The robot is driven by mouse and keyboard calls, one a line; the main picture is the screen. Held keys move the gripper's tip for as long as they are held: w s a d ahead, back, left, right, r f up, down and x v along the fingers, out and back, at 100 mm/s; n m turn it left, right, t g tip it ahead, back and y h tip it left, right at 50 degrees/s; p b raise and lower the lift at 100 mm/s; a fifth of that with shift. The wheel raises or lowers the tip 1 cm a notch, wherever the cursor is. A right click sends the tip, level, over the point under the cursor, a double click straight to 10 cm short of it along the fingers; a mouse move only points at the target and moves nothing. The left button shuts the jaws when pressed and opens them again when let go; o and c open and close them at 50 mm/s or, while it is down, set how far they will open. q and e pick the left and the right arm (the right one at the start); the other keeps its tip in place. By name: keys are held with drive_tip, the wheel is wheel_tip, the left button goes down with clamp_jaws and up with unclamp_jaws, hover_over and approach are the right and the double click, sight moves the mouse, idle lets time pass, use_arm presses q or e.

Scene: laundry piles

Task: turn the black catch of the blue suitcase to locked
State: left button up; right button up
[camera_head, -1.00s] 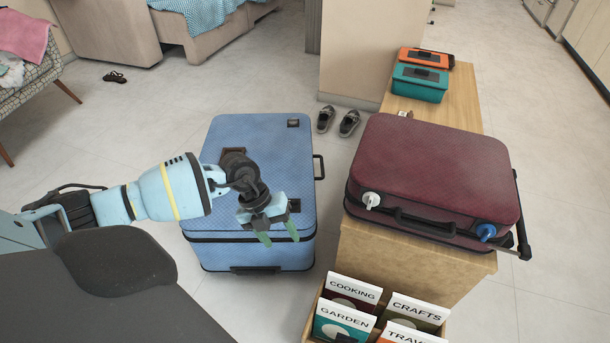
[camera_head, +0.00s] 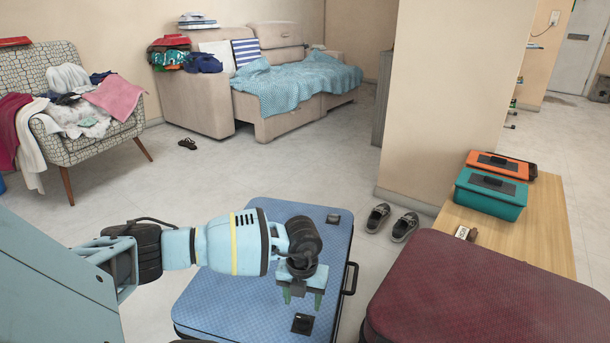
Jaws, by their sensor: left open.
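The blue suitcase (camera_head: 225,303) lies flat on the floor in the lower middle of the head view. A dark square fitting (camera_head: 302,323) sits on its top near the front, and a smaller dark one (camera_head: 333,218) near the far corner. A black handle (camera_head: 350,279) is on its right side. My left gripper (camera_head: 302,300) hangs over the suitcase top, open and empty, fingers down, just behind the front fitting. The suitcase's front face is out of frame, and I cannot make out a black catch. My right gripper is not in view.
Grey shoes (camera_head: 391,222) lie beyond the blue suitcase. Open floor reaches the sofa (camera_head: 190,95) and armchair (camera_head: 125,135).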

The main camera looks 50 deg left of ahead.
sight(303, 318)
use_arm(q)
wheel_tip(303, 318, down, 6)
drive_tip(key=shift+f+b, duration=0.1)
drive_tip(key=shift+b, duration=1.05)
drive_tip(key=shift+f, duration=0.25)
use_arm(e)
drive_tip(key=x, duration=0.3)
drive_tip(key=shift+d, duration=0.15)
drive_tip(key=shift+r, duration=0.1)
use_arm(q)
drive_tip(key=c, duration=1)
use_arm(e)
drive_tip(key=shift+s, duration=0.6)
